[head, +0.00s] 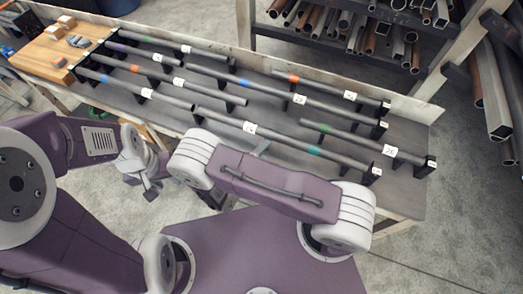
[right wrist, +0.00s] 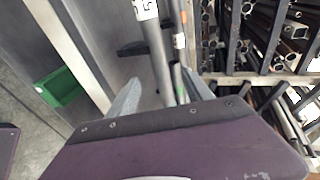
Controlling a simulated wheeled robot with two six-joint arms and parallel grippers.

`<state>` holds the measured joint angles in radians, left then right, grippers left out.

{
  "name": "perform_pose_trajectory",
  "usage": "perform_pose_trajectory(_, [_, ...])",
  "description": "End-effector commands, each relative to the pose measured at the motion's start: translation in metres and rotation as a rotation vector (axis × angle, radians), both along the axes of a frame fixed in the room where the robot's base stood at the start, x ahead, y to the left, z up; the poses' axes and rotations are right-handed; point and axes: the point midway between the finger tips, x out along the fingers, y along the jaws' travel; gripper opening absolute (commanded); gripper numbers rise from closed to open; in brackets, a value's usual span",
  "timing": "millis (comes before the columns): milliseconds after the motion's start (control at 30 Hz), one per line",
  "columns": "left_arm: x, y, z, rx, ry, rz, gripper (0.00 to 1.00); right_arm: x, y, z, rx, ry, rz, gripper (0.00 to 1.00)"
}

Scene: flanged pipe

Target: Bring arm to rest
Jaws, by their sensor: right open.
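Several grey pipes with coloured bands and white tags lie on black supports on the workbench (head: 415,200) in the head view. One tagged pipe (head: 285,142) lies just beyond my right forearm. My right gripper (right wrist: 160,76) shows in the right wrist view with its two grey fingers apart. A grey pipe (right wrist: 157,48) runs beyond and between the fingers in that picture; I see no grip on it. In the head view most of the right gripper is hidden behind my forearm. My left gripper (head: 149,188) hangs low near the bench's front edge; its jaw gap is unclear.
A wooden board (head: 45,58) with small blocks sits at the bench's far left. A green bin (right wrist: 60,87) shows at left in the right wrist view. A rack (head: 330,50) of loose pipes stands behind the bench. Bare floor (head: 455,240) lies right of the bench.

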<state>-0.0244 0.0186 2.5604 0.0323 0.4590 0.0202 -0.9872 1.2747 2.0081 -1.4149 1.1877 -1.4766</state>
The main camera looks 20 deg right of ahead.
Motion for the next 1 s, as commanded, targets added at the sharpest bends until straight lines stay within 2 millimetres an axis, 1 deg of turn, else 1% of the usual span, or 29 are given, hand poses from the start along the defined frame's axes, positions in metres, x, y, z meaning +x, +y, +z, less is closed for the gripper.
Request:
perform_pose_trajectory(367, [0.0,0.0,-0.001,0.0,0.0,0.0,0.36,0.0,0.0,-0.001,0.0,0.0,-0.001,0.59])
perform_pose_trajectory(467, [0.0,0.0,-0.001,0.0,0.0,0.0,0.36,0.004,-0.01,0.001,0.005,-0.005,-0.037,0.59])
perform_pose_trajectory(500, [0.0,0.0,-0.001,0.0,0.0,0.0,0.36,0.011,-0.016,0.009,0.03,-0.022,-0.078,0.59])
perform_pose_trajectory(567, [0.0,0.0,-0.001,0.0,0.0,0.0,0.36,0.029,-0.028,0.031,0.093,-0.075,-0.162,0.59])
perform_pose_trajectory(600, [0.0,0.0,-0.001,0.0,0.0,0.0,0.36,0.04,-0.042,0.05,0.136,-0.116,-0.231,0.59])
perform_pose_trajectory(667, [0.0,0.0,-0.001,0.0,0.0,0.0,0.36,0.044,-0.074,0.082,0.199,-0.183,-0.379,0.59])
perform_pose_trajectory(700, [0.0,0.0,-0.001,0.0,0.0,0.0,0.36,0.037,-0.098,0.1,0.249,-0.224,-0.5,0.59])
perform_pose_trajectory(767, [0.0,0.0,-0.001,0.0,0.0,0.0,0.36,0.017,-0.13,0.122,0.357,-0.309,-0.714,0.59])
perform_pose_trajectory(800, [0.0,0.0,-0.001,0.0,0.0,0.0,0.36,-0.001,-0.147,0.132,0.444,-0.385,-0.871,0.59])
perform_pose_trajectory(833, [0.0,0.0,-0.001,0.0,0.0,0.0,0.36,-0.016,-0.157,0.138,0.515,-0.451,-0.996,0.59])
perform_pose_trajectory(867, [0.0,0.0,-0.001,0.0,0.0,0.0,0.36,-0.032,-0.164,0.142,0.588,-0.524,-1.122,0.59])
perform_pose_trajectory(900, [0.0,0.0,-0.001,0.0,0.0,0.0,0.36,-0.051,-0.168,0.145,0.685,-0.631,-1.293,0.59])
perform_pose_trajectory(967, [0.0,0.0,-0.001,0.0,0.0,0.0,0.36,-0.077,-0.165,0.147,0.827,-0.808,-1.55,0.59])
perform_pose_trajectory(1000, [0.0,0.0,-0.001,0.0,0.0,0.0,0.36,-0.09,-0.158,0.147,0.92,-0.936,-1.725,0.59])
